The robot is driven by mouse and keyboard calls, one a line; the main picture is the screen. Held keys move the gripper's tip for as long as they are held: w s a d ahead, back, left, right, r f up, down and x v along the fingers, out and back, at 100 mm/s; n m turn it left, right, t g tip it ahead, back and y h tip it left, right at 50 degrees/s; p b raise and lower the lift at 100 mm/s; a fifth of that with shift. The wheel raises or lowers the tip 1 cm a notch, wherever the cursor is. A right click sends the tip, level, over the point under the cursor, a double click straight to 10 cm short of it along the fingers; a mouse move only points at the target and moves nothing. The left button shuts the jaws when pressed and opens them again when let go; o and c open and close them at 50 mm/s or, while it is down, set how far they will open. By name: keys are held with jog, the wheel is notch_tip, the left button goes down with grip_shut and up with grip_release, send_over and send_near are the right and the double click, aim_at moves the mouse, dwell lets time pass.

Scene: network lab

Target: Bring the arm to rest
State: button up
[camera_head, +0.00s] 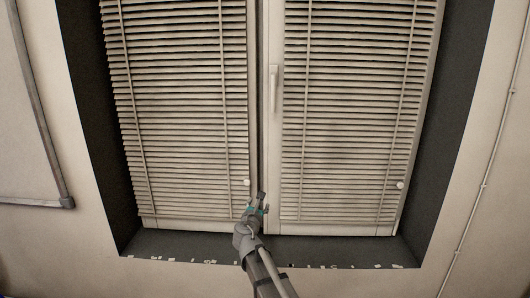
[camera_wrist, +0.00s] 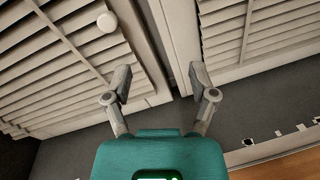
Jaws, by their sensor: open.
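My gripper (camera_head: 261,202) reaches up in front of the lower middle of the window in the head view, near where the two blinds meet. In the wrist view my gripper (camera_wrist: 160,80) is open, its two fingers apart with nothing between them. Beyond the fingertips are the window's middle frame and the dark sill. My arm runs down from the gripper to the bottom edge of the head view. I cannot tell how far the fingertips are from the window.
A left blind (camera_head: 180,110) and a right blind (camera_head: 350,110) cover the window, with a handle (camera_head: 273,88) between them. A white knob (camera_wrist: 107,22) is near the left finger. The dark sill (camera_head: 340,250) has pale flecks along its edge. A framed board (camera_head: 30,180) is at left.

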jog(key=s+d+f+m+g+h, duration=0.2)
jog(key=s+d+f+m+g, duration=0.1)
jog(key=d+m, duration=0.35)
jog(key=s+d+f+m+g+h, duration=0.1)
jog(key=s+d+f+m+g, duration=0.15)
jog(key=d+m, duration=0.35)
jog(key=s+d+f+m+g+y, duration=0.1)
jog(key=s+d+f+m+g, duration=0.35)
jog(key=s+m, duration=0.3)
jog(key=s+d+f+m+g+y, duration=0.2)
jog(key=s+d+f+m+g, duration=0.3)
jog(key=s, duration=0.4)
jog(key=s+f+m+g+y+p, duration=0.1)
jog(key=s+m+g+y, duration=0.15)
jog(key=s+m, duration=0.4)
notch_tip(320, 180, up, 17)
jog(key=p, duration=1.7)
jog(key=shift+s+a, duration=0.3)
jog(key=shift+a, duration=0.15)
jog(key=shift+f+n+t+y, duration=0.15)
jog(key=shift+n+t+y, duration=0.1)
